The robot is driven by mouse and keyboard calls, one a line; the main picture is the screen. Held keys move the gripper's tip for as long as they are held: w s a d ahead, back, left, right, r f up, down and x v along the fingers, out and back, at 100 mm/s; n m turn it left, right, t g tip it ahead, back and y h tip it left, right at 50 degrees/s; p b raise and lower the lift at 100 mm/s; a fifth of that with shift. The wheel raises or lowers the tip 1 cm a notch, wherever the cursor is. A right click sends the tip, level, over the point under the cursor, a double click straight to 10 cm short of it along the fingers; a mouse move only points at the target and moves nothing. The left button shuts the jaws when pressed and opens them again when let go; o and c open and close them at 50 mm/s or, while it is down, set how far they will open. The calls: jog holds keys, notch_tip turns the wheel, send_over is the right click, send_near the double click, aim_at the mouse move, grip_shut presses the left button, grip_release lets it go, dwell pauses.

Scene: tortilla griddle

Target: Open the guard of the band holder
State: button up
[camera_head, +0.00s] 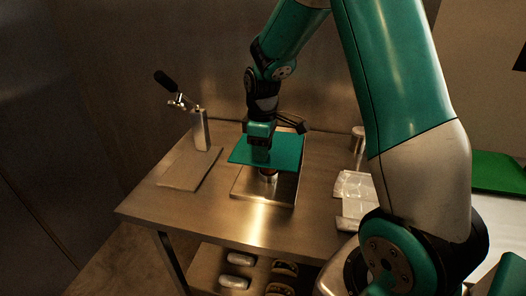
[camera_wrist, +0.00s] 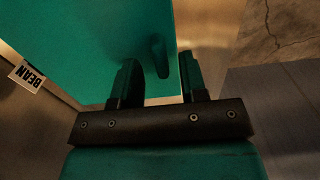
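The guard (camera_head: 285,150) looks like a flat teal panel over a steel base on the table. Its surface also fills much of the wrist view (camera_wrist: 100,45). A small teal handle (camera_wrist: 158,58) stands out from the panel in the wrist view. My gripper (camera_head: 260,158) is at the panel in the head view and hides part of it. In the wrist view, my gripper's dark fingers (camera_wrist: 165,75) are apart, with the handle seen between them and slightly beyond. No contact with the handle shows. What lies behind the panel is mostly hidden.
A lever press (camera_head: 200,130) with a black-handled arm stands on the left of the steel table (camera_head: 150,207). White packets (camera_head: 355,188) and a metal cup (camera_head: 357,137) are on the right. A "BEAN" label (camera_wrist: 27,76) shows in the wrist view. A lower shelf holds several items.

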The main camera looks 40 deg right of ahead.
jog(key=shift+f, duration=0.95)
jog(key=shift+c, duration=0.2)
grip_shut()
jog(key=shift+r, duration=0.1)
